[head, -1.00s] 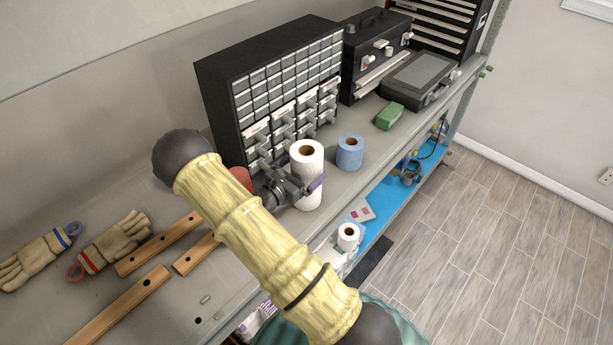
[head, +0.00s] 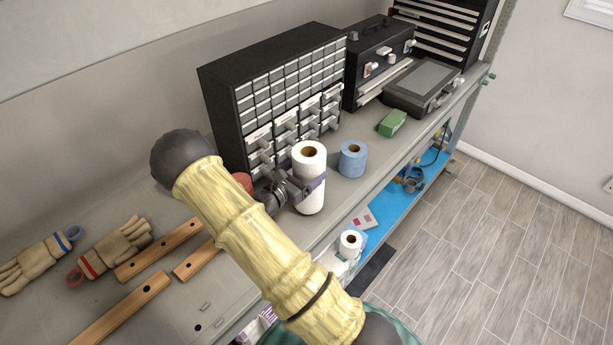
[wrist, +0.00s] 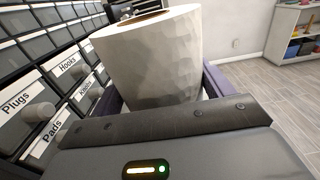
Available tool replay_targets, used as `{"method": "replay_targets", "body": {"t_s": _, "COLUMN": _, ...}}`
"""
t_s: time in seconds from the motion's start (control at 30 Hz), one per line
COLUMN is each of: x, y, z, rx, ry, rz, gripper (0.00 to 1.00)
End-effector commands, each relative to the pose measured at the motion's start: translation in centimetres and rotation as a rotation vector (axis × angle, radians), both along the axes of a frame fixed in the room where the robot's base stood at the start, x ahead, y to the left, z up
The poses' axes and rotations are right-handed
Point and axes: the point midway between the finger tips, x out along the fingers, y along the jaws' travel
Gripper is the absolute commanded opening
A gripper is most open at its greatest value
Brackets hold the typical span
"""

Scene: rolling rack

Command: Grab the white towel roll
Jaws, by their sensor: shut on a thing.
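The white towel roll (head: 309,172) stands upright near the front edge of the grey workbench, in front of the drawer cabinet. The lower part of the roll is hidden in the wrist view. I cannot tell whether its base touches the bench.
A blue roll (head: 352,160) stands just right of the white one. The black drawer cabinet (head: 283,95) is close behind. A red round object (head: 243,181) sits left of my gripper. Another white roll (head: 350,243) is on the lower blue shelf. Wooden bars (head: 160,250) and gloves (head: 110,250) lie at left.

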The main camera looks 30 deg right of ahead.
Motion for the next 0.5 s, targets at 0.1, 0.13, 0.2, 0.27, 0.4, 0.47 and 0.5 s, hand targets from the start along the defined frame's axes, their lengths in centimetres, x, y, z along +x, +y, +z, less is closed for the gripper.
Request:
{"method": "replay_targets", "body": {"t_s": 0.1, "x": 0.0, "y": 0.0, "z": 1.6, "rx": 0.001, "ry": -0.006, "rz": 0.000, "gripper": 0.51}}
{"method": "replay_targets", "body": {"t_s": 0.13, "x": 0.0, "y": 0.0, "z": 2.0, "rx": 0.001, "ry": -0.007, "rz": 0.000, "gripper": 0.51}}
{"method": "replay_targets", "body": {"t_s": 0.2, "x": 0.0, "y": 0.0, "z": 3.1, "rx": 0.002, "ry": -0.006, "rz": -0.001, "gripper": 0.51}}
{"method": "replay_targets", "body": {"t_s": 0.27, "x": 0.0, "y": 0.0, "z": 4.1, "rx": 0.001, "ry": -0.007, "rz": 0.000, "gripper": 0.51}}
{"method": "replay_targets", "body": {"t_s": 0.4, "x": 0.0, "y": 0.0, "z": 6.2, "rx": 0.002, "ry": -0.005, "rz": -0.001, "gripper": 0.51}}
{"method": "replay_targets", "body": {"t_s": 0.47, "x": 0.0, "y": 0.0, "z": 6.9, "rx": 0.002, "ry": -0.005, "rz": 0.000, "gripper": 0.51}}
{"method": "replay_targets", "body": {"t_s": 0.5, "x": 0.0, "y": 0.0, "z": 7.3, "rx": 0.001, "ry": -0.003, "rz": 0.000, "gripper": 0.51}}
